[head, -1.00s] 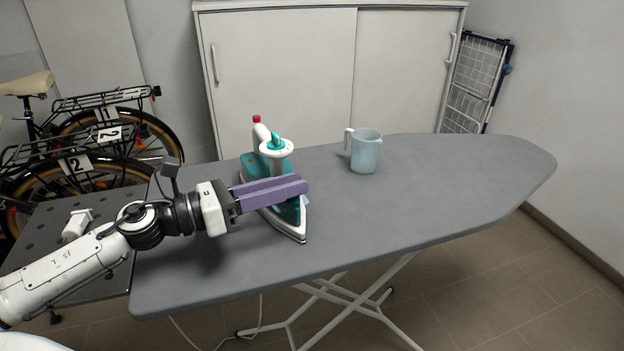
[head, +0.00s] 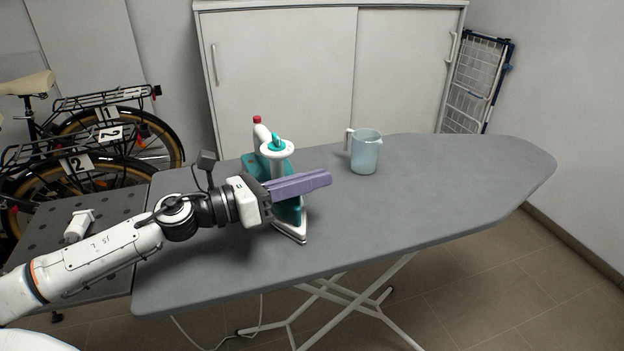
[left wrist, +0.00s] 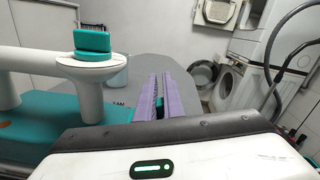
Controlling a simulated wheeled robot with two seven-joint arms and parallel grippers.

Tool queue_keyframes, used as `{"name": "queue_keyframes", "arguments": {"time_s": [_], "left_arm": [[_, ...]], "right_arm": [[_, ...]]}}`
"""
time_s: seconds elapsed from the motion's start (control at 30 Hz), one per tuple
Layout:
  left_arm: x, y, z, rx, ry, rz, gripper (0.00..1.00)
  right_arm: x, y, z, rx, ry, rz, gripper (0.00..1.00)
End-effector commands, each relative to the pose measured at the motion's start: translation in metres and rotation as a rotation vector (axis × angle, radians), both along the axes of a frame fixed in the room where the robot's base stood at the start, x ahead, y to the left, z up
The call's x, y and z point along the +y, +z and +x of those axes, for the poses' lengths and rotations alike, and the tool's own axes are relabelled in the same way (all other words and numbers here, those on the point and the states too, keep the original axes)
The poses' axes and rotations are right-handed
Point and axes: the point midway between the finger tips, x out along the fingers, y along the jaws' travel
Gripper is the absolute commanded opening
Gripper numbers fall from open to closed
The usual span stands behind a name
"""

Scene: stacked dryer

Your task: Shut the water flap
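A teal and white iron (head: 292,222) stands on the ironing board. The water flap (head: 277,140) is a small teal piece at the top of its white post. In the left wrist view the flap (left wrist: 92,40) stands up above a white disc, and looks raised. My left gripper (head: 328,178) has long purple fingers that pass in front of the iron's body, below and to the right of the flap. In the left wrist view a narrow gap shows between the fingers (left wrist: 162,78), with nothing held. Whether they touch the iron I cannot tell. My right gripper is not in view.
The grey ironing board (head: 430,190) is clear to the right. A pale blue jug (head: 366,155) stands right of the iron. A white, red-capped thing (head: 260,130) shows behind the iron. A dark perforated table (head: 110,205) with a white item (head: 78,225) is at left, bicycles behind.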

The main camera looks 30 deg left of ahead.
Motion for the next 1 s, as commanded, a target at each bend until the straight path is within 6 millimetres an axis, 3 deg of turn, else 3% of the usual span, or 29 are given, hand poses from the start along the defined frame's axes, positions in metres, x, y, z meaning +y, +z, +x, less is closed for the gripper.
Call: {"name": "queue_keyframes", "arguments": {"time_s": [0.17, 0.4, 0.77, 0.8, 0.87, 1.0], "left_arm": [[0.0, -0.001, 0.0, -0.003, 0.0, 0.005, 0.0], [-0.006, -0.015, -0.004, -0.132, -0.001, 0.203, 0.0], [-0.007, -0.012, -0.004, -0.164, 0.0, 0.256, 0.0], [-0.007, -0.012, -0.004, -0.164, 0.0, 0.256, 0.13], [-0.007, -0.013, -0.004, -0.164, 0.0, 0.256, 0.23], [-0.006, -0.012, -0.004, -0.164, 0.0, 0.255, 0.27]], "right_arm": [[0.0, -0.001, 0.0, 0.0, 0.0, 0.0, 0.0], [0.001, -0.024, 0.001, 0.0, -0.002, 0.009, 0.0], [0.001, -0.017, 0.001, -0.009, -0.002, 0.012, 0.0], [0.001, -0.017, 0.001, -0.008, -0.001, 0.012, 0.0], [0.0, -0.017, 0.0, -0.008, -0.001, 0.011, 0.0], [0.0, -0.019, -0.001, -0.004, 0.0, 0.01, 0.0]]}}
